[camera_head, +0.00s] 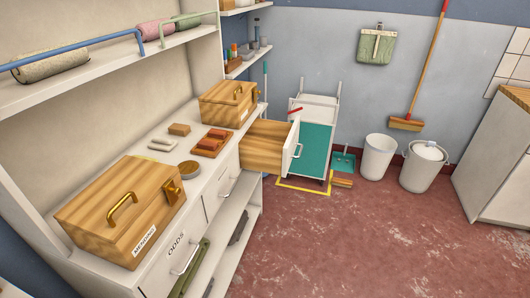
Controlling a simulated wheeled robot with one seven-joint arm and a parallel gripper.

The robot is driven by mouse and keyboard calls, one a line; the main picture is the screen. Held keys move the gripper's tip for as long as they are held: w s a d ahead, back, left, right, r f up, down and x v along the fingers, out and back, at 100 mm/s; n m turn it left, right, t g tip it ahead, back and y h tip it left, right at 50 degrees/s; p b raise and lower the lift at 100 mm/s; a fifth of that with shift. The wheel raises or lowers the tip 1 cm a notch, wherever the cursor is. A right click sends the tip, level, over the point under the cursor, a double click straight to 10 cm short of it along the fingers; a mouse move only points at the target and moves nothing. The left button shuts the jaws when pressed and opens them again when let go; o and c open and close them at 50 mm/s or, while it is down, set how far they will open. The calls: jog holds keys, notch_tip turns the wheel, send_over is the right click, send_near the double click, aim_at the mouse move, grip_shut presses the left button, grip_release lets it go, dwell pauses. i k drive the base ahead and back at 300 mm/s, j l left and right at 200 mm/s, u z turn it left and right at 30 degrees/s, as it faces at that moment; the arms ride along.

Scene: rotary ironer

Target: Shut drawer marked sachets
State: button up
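A drawer stands pulled far out at the far end of the white cabinet (150,264). Its wooden side (265,158) and white front (291,146) show, with a pale bar handle (299,140) on the front. I cannot read a label on it, so I cannot tell from the picture that it is marked sachets. Nearer, a drawer labelled ODDS (176,246) and a middle drawer (222,190) look shut. My gripper is not in view.
A wooden box (110,222) labelled MENDING and another box (228,103) stand on the cabinet top. A white and teal cart (314,140) stands just behind the open drawer. Two white buckets (378,158) are by the wall. The red floor (370,235) in front is clear.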

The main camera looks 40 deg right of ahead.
aim_at(268, 147)
jog(key=z, duration=0.85)
jog(key=i+j, duration=0.4)
jog(key=i+j+u, duration=0.1)
jog(key=i+j, duration=0.35)
jog(key=i, duration=0.15)
